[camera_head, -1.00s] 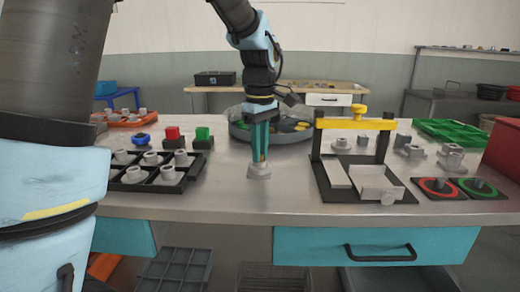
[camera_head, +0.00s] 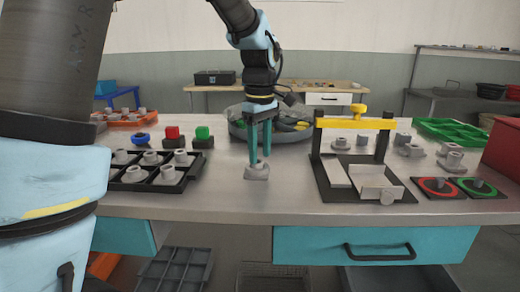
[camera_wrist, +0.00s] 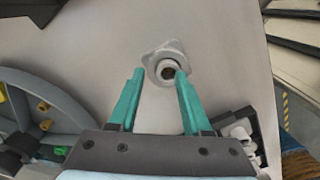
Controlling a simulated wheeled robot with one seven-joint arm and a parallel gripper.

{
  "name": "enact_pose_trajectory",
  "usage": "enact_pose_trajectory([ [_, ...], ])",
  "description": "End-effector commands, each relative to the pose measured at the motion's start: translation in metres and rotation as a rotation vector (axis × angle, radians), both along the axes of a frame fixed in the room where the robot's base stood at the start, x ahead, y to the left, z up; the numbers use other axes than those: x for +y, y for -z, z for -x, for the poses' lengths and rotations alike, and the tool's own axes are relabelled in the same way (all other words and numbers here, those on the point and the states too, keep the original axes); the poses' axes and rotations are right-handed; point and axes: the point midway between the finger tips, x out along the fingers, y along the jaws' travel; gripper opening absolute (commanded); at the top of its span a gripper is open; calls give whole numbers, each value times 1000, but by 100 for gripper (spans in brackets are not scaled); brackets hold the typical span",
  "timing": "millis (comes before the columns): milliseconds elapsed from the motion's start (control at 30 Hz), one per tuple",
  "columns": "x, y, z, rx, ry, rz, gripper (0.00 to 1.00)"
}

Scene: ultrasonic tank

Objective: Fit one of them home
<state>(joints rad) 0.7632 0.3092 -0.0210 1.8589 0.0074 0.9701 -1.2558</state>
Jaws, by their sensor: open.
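A grey flanged part (camera_head: 257,172) with a round collar stands on the bench in the head view. In the wrist view the same part (camera_wrist: 154,56) shows a dark central bore and a lobed flange. My gripper (camera_head: 260,160) points down at it with its two teal fingers apart. In the wrist view the open fingertips (camera_wrist: 159,74) lie at either side of the collar; whether they touch it I cannot tell. A black divided tray (camera_head: 143,187) to the left holds several similar grey parts.
A black fixture with a yellow bar (camera_head: 355,124) stands to the right. Red (camera_head: 437,188) and green (camera_head: 479,188) ringed plates lie near the right edge. A grey round basin (camera_head: 270,136) sits behind my gripper. The bench front between tray and fixture is mostly clear.

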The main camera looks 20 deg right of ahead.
Motion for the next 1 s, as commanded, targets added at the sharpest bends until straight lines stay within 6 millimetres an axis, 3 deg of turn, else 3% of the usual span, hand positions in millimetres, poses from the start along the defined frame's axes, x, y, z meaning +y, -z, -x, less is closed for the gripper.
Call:
enact_pose_trajectory([
  [267, 2, 0, 1, 7, -1, -8, 56],
  [700, 0, -80, 0, -2, -1, 1, 56],
  [1000, 0, -107, 0, 0, 0, 0, 56],
])
